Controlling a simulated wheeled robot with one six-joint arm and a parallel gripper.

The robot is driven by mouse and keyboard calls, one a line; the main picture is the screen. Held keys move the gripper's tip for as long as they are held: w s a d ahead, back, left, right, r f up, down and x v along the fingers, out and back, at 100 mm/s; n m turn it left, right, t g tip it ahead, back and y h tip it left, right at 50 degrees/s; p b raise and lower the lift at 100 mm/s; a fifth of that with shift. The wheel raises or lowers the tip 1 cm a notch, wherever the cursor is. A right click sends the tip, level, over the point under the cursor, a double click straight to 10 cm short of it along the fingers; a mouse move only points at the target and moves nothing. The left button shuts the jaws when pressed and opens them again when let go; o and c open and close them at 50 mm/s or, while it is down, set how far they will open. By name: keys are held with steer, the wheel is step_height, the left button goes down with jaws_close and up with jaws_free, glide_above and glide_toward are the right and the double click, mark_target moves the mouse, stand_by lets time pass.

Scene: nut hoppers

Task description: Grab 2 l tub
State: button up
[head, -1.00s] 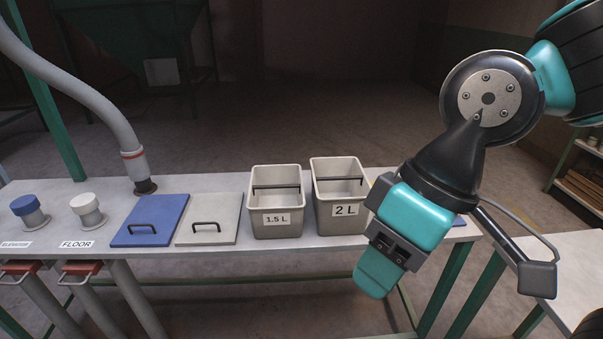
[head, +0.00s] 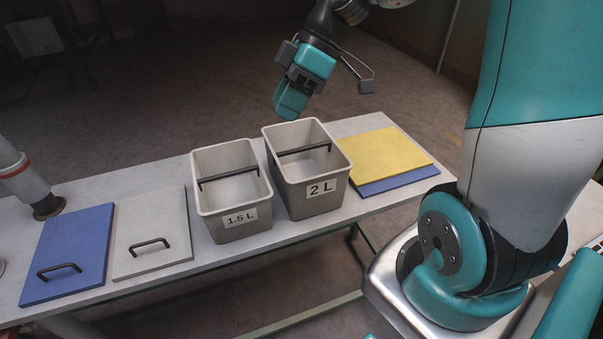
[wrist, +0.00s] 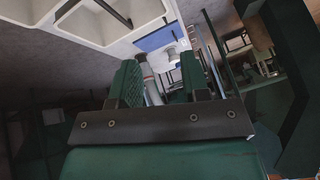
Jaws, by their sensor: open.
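The 2 L tub (head: 320,201) is a grey open box with a black bar handle across its top and a "2 L" label on its front. It stands on the table to the right of the 1.5 L tub (head: 238,228), which looks alike. My gripper (head: 290,108) is in the air above and behind the 2 L tub, apart from it, with its fingers pointing down. In the wrist view my gripper (wrist: 157,82) shows its two fingers apart with nothing between them. Both tubs' white rims show at the top of that view, and their fronts are hidden there.
A grey lid (head: 152,228) and a blue lid (head: 66,250) with black handles lie left of the tubs. Yellow (head: 383,154) and blue (head: 400,180) flat panels lie to the right. The table (head: 260,250) has a narrow free strip in front.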

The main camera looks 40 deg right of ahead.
steer(key=w+d+f+n+t+y, duration=0.1)
steer(key=w+d+f+n+t, duration=0.15)
steer(key=d, duration=0.85)
steer(key=n+b, duration=0.1)
glide_toward(308, 147)
steer(key=shift+n+t+y, duration=0.25)
steer(key=shift+t+y, duration=0.05)
steer(key=shift+t, duration=0.05)
steer(key=shift+s+f+p+x, duration=0.15)
steer(key=shift+p+x, duration=0.5)
steer(key=shift+x, duration=2.05)
steer(key=shift+s+f+p+x, duration=0.15)
steer(key=shift+p+x, duration=0.5)
steer(key=shift+x, duration=2.05)
steer(key=shift+d, duration=0.2)
jaws_close()
